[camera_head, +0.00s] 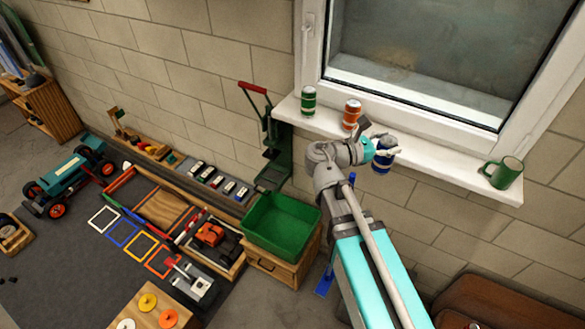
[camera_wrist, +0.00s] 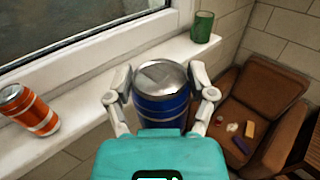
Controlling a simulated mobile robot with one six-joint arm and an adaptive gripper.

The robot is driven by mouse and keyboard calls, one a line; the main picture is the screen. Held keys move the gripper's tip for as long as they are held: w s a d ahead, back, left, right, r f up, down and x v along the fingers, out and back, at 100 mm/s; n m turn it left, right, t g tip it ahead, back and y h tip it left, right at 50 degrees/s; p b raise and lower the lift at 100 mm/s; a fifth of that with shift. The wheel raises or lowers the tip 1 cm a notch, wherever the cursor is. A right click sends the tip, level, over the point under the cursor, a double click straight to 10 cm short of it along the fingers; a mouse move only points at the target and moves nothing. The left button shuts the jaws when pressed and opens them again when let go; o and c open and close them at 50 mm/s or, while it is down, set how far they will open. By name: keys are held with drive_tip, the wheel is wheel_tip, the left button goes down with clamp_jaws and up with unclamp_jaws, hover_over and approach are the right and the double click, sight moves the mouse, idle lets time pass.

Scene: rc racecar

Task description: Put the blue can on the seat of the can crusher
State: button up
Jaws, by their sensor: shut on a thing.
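The blue can (camera_head: 383,158) is upright at the window sill, in the head view just right of my gripper's wrist. My gripper (camera_head: 386,152) is shut on it. In the wrist view the blue can (camera_wrist: 162,95) stands between the two fingers of my gripper (camera_wrist: 162,97), one on each side, its silver top showing. I cannot tell whether its base touches the sill. The can crusher (camera_head: 272,150) is dark green with a red handle, mounted on the wall left of the sill. Its seat is small in the view, above the green bin.
On the sill (camera_head: 445,165) stand a green can (camera_head: 308,100), an orange can (camera_head: 351,114), close to my wrist, and a green mug (camera_head: 503,172). A green bin (camera_head: 282,226) sits on a wooden cabinet below the crusher. A brown armchair (camera_wrist: 262,105) stands at right in the wrist view.

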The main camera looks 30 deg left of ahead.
wheel_tip(320, 180, down, 21)
drive_tip(key=b, duration=2)
drive_tip(key=shift+s, duration=0.15)
